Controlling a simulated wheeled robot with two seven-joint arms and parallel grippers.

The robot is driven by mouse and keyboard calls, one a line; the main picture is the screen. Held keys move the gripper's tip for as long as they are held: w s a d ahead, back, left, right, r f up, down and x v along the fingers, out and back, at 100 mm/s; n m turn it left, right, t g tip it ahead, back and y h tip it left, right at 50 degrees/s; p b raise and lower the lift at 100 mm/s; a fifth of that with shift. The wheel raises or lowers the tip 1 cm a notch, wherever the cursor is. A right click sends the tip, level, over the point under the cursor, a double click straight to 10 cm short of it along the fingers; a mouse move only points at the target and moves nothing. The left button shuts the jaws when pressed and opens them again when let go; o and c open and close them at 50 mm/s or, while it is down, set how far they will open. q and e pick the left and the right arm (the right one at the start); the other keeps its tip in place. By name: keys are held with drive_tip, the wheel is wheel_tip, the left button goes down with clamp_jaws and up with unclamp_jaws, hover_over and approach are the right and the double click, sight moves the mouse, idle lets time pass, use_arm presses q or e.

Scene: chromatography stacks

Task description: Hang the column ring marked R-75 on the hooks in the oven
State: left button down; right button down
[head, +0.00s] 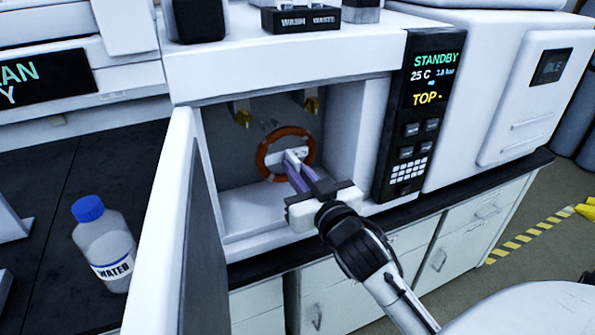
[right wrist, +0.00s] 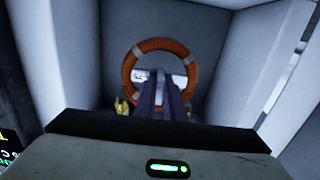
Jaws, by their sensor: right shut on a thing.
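The orange column ring (head: 264,158) is inside the open oven (head: 225,150), upright and facing out. Its white crossbar label is too small to read. My right gripper (head: 292,160) reaches into the oven and is shut on the ring's white middle part. The ring (right wrist: 131,64) also shows in the right wrist view, ahead of my right gripper's fingers (right wrist: 160,82). My left gripper is out of view.
The oven door (head: 165,230) stands open on the left. The control panel (head: 408,120) beside the opening reads STANDBY, 25 C, TOP. A blue-capped water bottle (head: 105,245) stands on the dark bench left of the door.

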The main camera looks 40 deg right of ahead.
sight(285, 156)
drive_tip(key=shift+x, duration=1.15)
drive_tip(key=shift+b+x, duration=0.7)
drive_tip(key=shift+x, duration=1.3)
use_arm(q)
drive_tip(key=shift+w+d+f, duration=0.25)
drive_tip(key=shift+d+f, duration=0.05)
use_arm(e)
drive_tip(key=x, duration=0.5)
drive_tip(key=shift+r, duration=0.15)
use_arm(q)
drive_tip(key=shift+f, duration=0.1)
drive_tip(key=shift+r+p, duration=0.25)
drive_tip(key=shift+p, duration=0.05)
use_arm(e)
drive_tip(key=shift+s, duration=0.15)
use_arm(q)
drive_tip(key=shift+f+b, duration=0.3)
drive_tip(key=shift+b, duration=0.1)
use_arm(e)
drive_tip(key=shift+f, duration=0.75)
